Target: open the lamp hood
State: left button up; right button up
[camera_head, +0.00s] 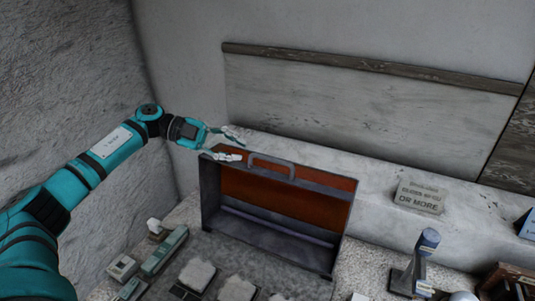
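The lamp hood (345,184) is a dark grey box-shaped frame with a rust-orange inner panel and a grey handle (272,161) along its top edge. Its open side faces me, and a pale tube (270,222) runs across its lower inside. My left gripper (242,147) is at the hood's upper left corner, left of the handle. Its two pale fingers are spread with nothing between them. The lower finger appears very close to the hood's top edge; I cannot tell whether it touches. My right gripper is not in view.
White plaster lumps (198,274) sit in front of the hood. Small green and grey boxes (163,250) lie at its left. A sign block (419,197) stands on the ledge behind right. A dark tool with a blue top (427,241) stands at right.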

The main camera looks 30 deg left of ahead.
aim_at(262, 157)
pick_arm(q)
jog(key=p+x, duration=0.2)
jog(key=x, duration=0.5)
jog(key=shift+d, duration=0.25)
jog(key=shift+w+d+f, duration=0.25)
jog(key=shift+d, duration=0.1)
grip_shut()
